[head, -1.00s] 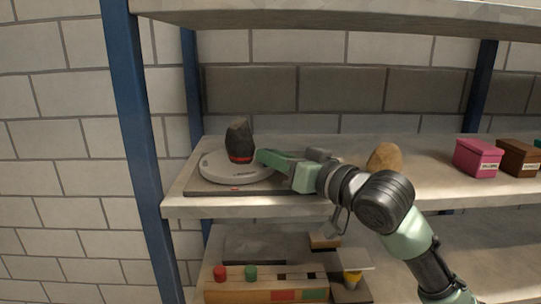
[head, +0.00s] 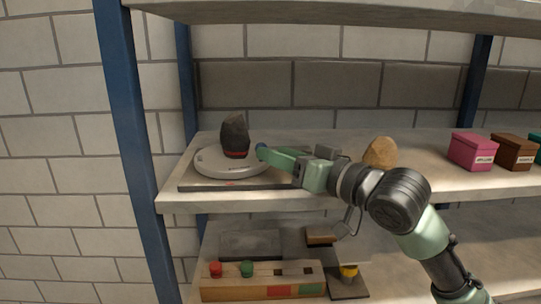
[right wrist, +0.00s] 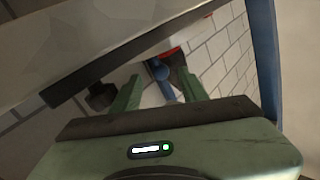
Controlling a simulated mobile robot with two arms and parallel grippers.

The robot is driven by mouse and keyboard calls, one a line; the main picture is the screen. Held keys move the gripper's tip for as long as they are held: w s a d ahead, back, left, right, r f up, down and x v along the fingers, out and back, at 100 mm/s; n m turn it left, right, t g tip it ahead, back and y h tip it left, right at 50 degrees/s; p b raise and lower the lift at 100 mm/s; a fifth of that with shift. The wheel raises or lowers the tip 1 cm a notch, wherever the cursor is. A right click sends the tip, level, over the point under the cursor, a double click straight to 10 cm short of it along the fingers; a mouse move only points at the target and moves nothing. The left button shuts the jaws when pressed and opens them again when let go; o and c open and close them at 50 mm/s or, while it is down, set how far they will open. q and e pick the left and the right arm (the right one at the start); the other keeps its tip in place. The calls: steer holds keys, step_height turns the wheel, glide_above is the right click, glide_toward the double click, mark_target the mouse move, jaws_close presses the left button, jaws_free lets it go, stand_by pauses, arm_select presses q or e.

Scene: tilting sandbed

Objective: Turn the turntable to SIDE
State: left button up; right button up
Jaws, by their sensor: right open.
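The turntable (head: 215,171) is a pale round disc on a dark base plate (head: 225,186), at the left end of the middle shelf. A dark rock (head: 234,132) with a red band at its foot stands upright on it. My left gripper is not in view.
A tan rock (head: 380,152), a pink box (head: 471,152) and a brown box (head: 514,151) sit farther right on the shelf. A blue post (head: 128,140) stands left of the turntable. A wooden block with red and green knobs (head: 262,282) is on the shelf below.

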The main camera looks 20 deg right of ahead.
steer(key=b+v, duration=0.1)
steer(key=v, duration=0.4)
